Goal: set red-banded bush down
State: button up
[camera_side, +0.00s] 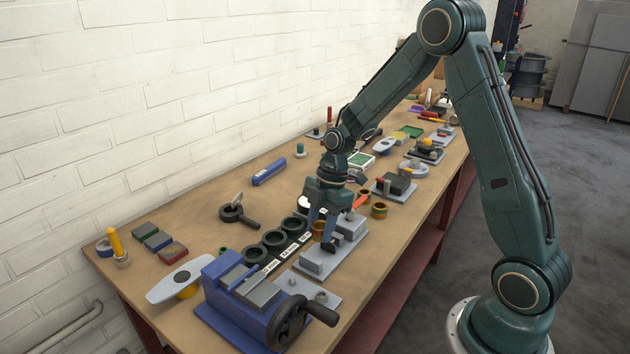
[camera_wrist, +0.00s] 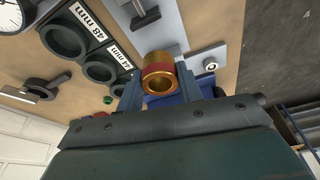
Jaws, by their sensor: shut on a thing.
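The red-banded bush (camera_wrist: 159,73) is a brass ring with a red band, and it sits between the two fingers in the wrist view. In the side view the bush (camera_side: 318,231) shows small and partly covered by a finger. My gripper (camera_side: 324,235) is shut on it, pointing down by a grey plate fixture (camera_side: 313,264) near the bench's middle. The wrist view shows my gripper (camera_wrist: 159,88) with one finger on each side of the bush. Whether the bush touches anything below is hard to tell.
A row of black ring holders (camera_side: 273,240) with size labels lies left of my gripper. A blue vise (camera_side: 250,300) with a black handwheel stands in front.

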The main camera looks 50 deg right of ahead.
jog(key=shift+f, duration=0.15)
send_over(320, 259)
jog(key=shift+f, duration=2.35)
jog(key=shift+f, duration=0.15)
jog(key=shift+f, duration=0.6)
jog(key=shift+f, duration=0.3)
jog(key=o, duration=1.2)
jog(key=v, duration=1.4)
